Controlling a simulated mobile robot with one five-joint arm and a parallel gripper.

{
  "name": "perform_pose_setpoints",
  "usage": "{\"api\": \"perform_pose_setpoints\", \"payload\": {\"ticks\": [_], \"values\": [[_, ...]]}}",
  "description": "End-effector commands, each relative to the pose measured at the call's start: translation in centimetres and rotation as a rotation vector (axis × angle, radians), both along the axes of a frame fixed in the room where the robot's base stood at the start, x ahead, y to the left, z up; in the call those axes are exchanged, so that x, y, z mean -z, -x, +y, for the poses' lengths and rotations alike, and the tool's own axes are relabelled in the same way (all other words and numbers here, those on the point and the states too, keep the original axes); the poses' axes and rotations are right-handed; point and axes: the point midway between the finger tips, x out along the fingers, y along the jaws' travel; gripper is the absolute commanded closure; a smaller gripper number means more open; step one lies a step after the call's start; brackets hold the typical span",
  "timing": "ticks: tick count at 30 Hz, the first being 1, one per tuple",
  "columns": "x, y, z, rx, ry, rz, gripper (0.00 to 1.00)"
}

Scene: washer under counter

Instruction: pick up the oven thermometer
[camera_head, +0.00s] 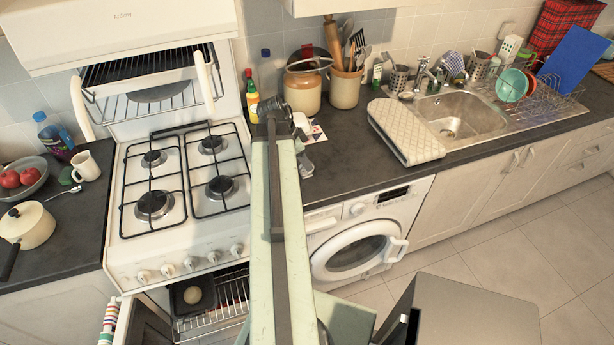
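My pale green arm rises from the bottom middle, and my gripper (275,112) is at its far end, over the counter just right of the stove. From behind, I cannot tell whether its fingers are open or shut. I cannot surely pick out the oven thermometer. The arm hides part of the counter and stove side.
The stove (165,245) stands left, its lower oven door open. Bottles (252,95), a brown jar (302,92) and a utensil crock (345,87) line the wall. The counter's middle front (350,165) is clear.

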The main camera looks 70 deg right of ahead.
Motion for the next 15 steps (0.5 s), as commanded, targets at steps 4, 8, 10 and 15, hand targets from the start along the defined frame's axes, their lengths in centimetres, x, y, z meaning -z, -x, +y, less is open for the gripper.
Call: {"api": "perform_pose_setpoints", "payload": {"ticks": [4,8,10,15], "values": [[2.77,0.60,-0.65,0.002,0.000,0.000,0.63],[2.45,0.71,-0.71,0.001,0.000,0.000,0.63],[2.39,0.72,-0.70,0.001,0.000,0.000,0.63],[2.37,0.72,-0.70,0.001,0.000,0.000,1.00]]}}
